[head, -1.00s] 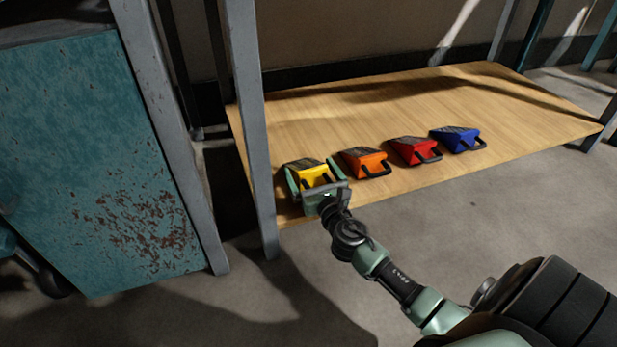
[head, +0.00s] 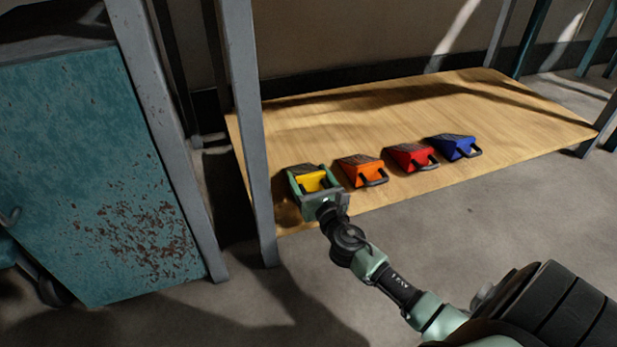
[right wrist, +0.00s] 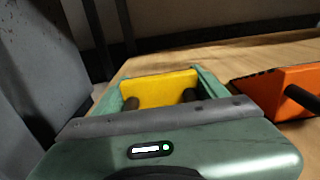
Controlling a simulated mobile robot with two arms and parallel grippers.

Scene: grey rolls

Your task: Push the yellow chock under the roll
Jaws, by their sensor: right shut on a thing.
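The yellow chock (head: 311,182) sits at the left end of a row of chocks on the low wooden shelf, its dark ridged slope facing away from me. My right gripper (head: 315,184) has its green fingers on either side of the yellow chock and is shut on it. In the right wrist view the chock's yellow back face (right wrist: 160,90) shows between the two fingers (right wrist: 163,87), with its dark handle partly hidden behind the gripper body. My left gripper is not in view. No roll is in view.
Orange (head: 362,171), red (head: 411,157) and blue (head: 455,146) chocks stand to the right on the wooden shelf (head: 500,110). A grey post (head: 249,140) rises close left of the gripper. A rusty teal cabinet (head: 90,180) stands farther left.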

